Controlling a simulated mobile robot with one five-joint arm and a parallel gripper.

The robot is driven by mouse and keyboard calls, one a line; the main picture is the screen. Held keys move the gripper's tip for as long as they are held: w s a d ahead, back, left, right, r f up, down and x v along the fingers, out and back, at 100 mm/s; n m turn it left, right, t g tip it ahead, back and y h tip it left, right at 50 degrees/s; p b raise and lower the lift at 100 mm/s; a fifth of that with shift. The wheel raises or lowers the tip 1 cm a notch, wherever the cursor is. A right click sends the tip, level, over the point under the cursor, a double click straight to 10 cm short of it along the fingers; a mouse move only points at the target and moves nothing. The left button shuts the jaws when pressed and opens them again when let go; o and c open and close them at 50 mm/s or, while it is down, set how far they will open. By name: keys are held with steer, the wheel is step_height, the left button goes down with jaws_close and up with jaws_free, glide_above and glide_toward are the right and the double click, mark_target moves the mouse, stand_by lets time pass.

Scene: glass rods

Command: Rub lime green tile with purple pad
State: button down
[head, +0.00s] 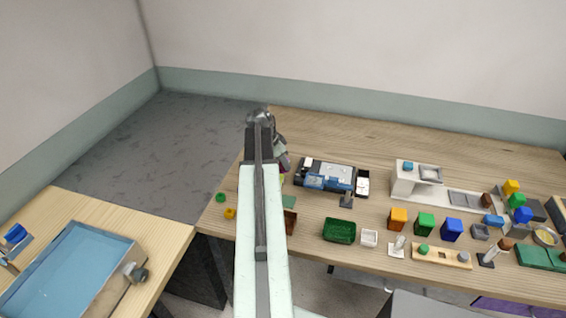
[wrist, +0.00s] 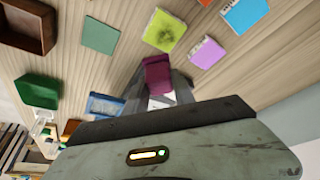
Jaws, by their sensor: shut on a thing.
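My gripper (wrist: 160,92) is shut on the purple pad (wrist: 157,72), a dark maroon-purple block that sticks out beyond the fingertips in the wrist view. The lime green tile (wrist: 165,30) lies flat on the wooden table, just beyond the pad in the wrist view, with a dark smudge on its face. A gap shows between pad and tile in that view; I cannot tell their height difference. In the head view my arm hides most of this area, and only a sliver of the pad (head: 285,162) shows beside my gripper (head: 277,150).
A lilac tile (wrist: 207,52) and a blue tile (wrist: 246,13) lie right of the lime one in the wrist view, a green tile (wrist: 100,35) left. A brown box (wrist: 24,25) and green tray (head: 339,231) stand nearby. Blocks and fixtures crowd the table's right side.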

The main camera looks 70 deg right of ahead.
steer(key=shift+r, duration=0.45)
step_height(320, 180, up, 3)
steer(key=p, duration=0.3)
steer(key=shift+r, duration=0.15)
steer(key=shift+f+b, duration=0.35)
steer(key=shift+f, duration=0.1)
